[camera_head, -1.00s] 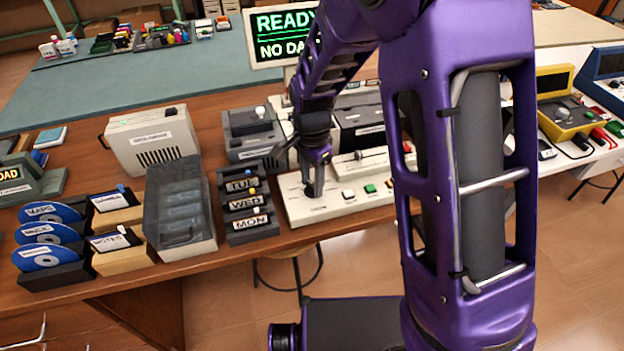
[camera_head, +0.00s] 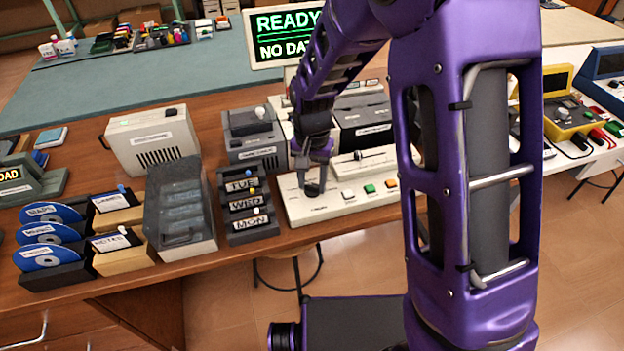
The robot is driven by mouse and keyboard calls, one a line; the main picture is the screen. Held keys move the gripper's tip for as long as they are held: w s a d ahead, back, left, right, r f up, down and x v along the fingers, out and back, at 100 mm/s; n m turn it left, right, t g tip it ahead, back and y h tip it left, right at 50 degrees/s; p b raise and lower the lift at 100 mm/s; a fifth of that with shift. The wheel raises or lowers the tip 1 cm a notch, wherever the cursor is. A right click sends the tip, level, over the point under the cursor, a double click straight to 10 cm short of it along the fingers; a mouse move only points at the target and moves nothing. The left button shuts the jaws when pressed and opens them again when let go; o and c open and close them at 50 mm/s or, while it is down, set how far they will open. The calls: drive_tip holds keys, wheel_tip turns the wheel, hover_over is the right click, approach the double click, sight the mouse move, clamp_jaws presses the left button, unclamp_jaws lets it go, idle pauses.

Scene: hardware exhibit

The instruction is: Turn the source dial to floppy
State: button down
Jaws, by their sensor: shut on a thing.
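The source dial (camera_head: 311,189) is a small dark knob at the left end of a cream control panel (camera_head: 335,211). My gripper (camera_head: 309,178) comes down onto it from above, with its fingers closed on the knob. The gripper hides part of the dial, and the marks around it are too small to read. A slider and several coloured buttons, white, green and orange, sit on the panel to the right of the dial. A screen (camera_head: 284,36) behind reads READY and NO DA, with its right edge hidden by my arm.
Left of the panel stand a rack labelled TUE, WED, MON (camera_head: 247,205), a clear-lidded box (camera_head: 180,212) and blue discs (camera_head: 50,235). Dark drive units (camera_head: 253,135) stand behind. My arm covers the panel's right side. The table's front edge is close.

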sight(312, 185)
drive_tip(key=shift+n, duration=0.5)
drive_tip(key=shift+c, duration=2)
unclamp_jaws()
wheel_tip(312, 185, up, 18)
drive_tip(key=p, duration=0.2)
drive_tip(key=shift+f, duration=0.25)
